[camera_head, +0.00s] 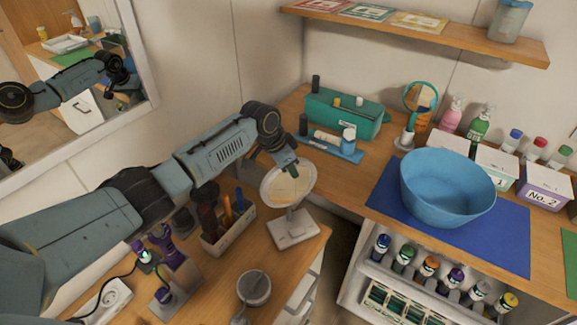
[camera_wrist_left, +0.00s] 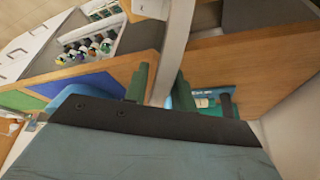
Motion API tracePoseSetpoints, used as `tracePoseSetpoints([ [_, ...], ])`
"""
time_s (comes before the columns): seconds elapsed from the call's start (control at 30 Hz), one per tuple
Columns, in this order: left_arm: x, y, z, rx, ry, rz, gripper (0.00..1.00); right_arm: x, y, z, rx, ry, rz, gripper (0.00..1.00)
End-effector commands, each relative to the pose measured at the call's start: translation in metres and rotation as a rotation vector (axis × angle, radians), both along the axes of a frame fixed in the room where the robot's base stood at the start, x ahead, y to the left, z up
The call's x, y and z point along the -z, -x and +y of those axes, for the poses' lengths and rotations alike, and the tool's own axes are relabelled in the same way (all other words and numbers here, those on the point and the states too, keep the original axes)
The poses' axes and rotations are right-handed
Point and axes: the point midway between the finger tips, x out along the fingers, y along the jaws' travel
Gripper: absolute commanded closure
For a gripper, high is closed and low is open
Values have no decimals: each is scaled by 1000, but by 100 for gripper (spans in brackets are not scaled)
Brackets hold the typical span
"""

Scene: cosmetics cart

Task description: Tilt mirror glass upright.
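The vanity mirror's round glass (camera_head: 288,186) leans back on its white stand (camera_head: 293,230), on the near wooden top. Its face points mostly upward, with warm reflections in it. My left gripper (camera_head: 287,163) is at the glass's far upper edge. In the left wrist view, its two green fingers (camera_wrist_left: 161,88) stand on either side of the mirror's pale edge (camera_wrist_left: 172,50), which fills the narrow gap between them. The gripper appears shut on this edge. My right gripper is in neither view.
A holder with brushes (camera_head: 228,225) stands left of the mirror, and a grey round container (camera_head: 254,288) in front. A gap separates this top from the counter with a blue bowl (camera_head: 447,187), teal box (camera_head: 342,115) and small round mirror (camera_head: 420,96). A wall mirror reflects my arm.

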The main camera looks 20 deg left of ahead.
Motion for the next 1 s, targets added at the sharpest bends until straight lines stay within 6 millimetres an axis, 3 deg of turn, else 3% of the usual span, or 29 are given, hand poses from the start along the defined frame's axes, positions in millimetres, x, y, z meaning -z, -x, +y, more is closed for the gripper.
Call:
tracePoseSetpoints([
  [0.47, -6, 2, 2, -1, 1, 2, 64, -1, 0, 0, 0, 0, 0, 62],
  [0.63, -29, 9, 9, 0, 1, -1, 64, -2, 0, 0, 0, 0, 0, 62],
  [1.0, -102, 32, 28, 1, 0, -2, 64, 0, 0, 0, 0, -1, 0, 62],
])
